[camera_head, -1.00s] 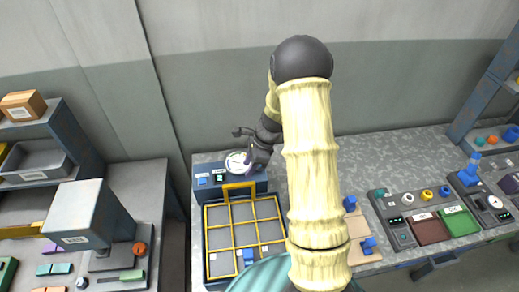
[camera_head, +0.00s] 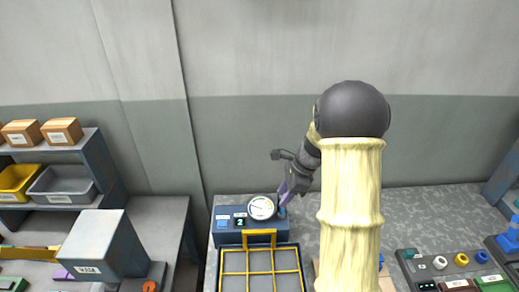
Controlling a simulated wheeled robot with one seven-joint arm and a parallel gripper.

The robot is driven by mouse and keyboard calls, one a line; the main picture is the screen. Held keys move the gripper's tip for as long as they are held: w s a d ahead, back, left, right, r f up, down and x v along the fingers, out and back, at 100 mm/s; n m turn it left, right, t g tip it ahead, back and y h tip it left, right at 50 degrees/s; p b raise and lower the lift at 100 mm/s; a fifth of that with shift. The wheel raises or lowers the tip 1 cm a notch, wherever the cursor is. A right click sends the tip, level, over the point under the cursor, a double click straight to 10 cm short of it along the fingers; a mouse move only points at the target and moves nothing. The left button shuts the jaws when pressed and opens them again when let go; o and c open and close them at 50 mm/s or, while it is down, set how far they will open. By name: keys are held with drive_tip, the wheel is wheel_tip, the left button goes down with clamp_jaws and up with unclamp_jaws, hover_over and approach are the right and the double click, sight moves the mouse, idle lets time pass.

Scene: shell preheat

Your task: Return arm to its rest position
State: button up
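My gripper (camera_head: 279,172) is dark grey and hangs from my raised arm near the middle of the view. It is above and just right of the dial gauge (camera_head: 261,208) on the blue control box (camera_head: 228,238). One finger points left and a purplish part points down beside a small blue knob (camera_head: 282,212). I see nothing held, but the gap between the fingertips is not clear. My arm hides part of the bench to the right.
A yellow-framed grid tray (camera_head: 247,272) lies in front of the control box. Shelves with bins (camera_head: 62,185) and cardboard boxes (camera_head: 62,131) stand at left, with a grey box (camera_head: 93,243) below. Small coloured parts and panels (camera_head: 457,284) lie at lower right. The wall behind is bare.

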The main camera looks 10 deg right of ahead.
drive_tip(key=s+a+n+t+h+b, duration=0.1)
drive_tip(key=s+a+n+h+b, duration=0.1)
drive_tip(key=s+n, duration=0.6)
drive_tip(key=s+a+n+h+b, duration=0.1)
drive_tip(key=s+a+n, duration=0.3)
drive_tip(key=s+n, duration=0.5)
drive_tip(key=n+h, duration=0.1)
drive_tip(key=n, duration=0.2)
drive_tip(key=shift+s+a+t+h+b, duration=0.25)
drive_tip(key=shift+a+t+h+b, duration=0.05)
drive_tip(key=shift+t+b, duration=0.1)
